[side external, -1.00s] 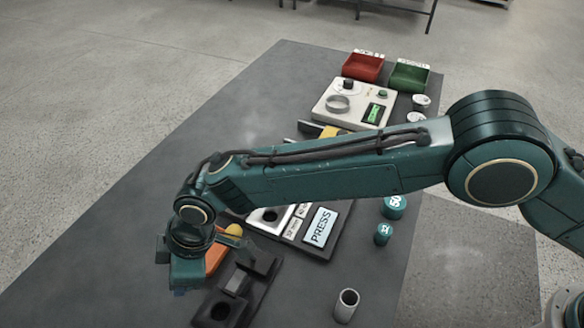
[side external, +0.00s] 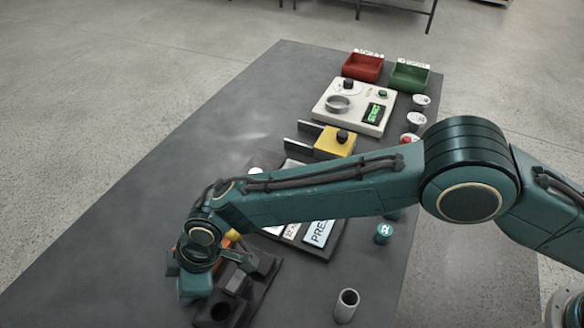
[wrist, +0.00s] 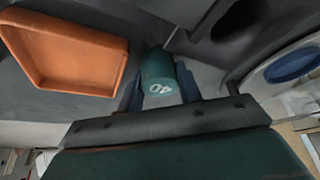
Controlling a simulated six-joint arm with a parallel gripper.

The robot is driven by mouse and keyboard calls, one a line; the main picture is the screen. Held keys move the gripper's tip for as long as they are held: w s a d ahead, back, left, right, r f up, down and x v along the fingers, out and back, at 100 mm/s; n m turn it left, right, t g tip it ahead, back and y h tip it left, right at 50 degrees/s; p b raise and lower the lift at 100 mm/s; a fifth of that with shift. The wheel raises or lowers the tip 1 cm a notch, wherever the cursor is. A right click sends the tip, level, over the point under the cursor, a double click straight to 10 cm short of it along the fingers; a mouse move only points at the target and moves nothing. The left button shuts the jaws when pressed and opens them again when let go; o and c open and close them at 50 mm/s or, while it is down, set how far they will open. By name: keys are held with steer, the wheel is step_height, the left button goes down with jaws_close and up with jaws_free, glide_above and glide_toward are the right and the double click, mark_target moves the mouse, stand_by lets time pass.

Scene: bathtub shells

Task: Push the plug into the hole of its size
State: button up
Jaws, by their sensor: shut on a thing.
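My gripper (wrist: 160,84) is shut on a teal cylindrical plug (wrist: 158,72) marked 40, seen between its blue fingers in the wrist view. In the side external view my gripper (side external: 196,288) is low at the front left, beside a dark fixture (side external: 238,312); the plug is hidden there. The wrist view shows a dark round opening (wrist: 238,20) to the plug's upper right. The press station (side external: 318,234) has a PRESS plate and white size plates, partly hidden behind my arm. I cannot tell whether the plug touches anything below.
An orange tray (wrist: 75,55) is left of the plug. Another teal plug (side external: 383,233) and a grey tube (side external: 346,304) stand on the right. A yellow block (side external: 334,142), white panel (side external: 350,106), red bin (side external: 362,68) and green bin (side external: 408,76) are farther back. The table's left side is clear.

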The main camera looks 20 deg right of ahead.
steer(key=shift+f, duration=0.15)
steer(key=o, duration=1)
steer(key=v, duration=1.2)
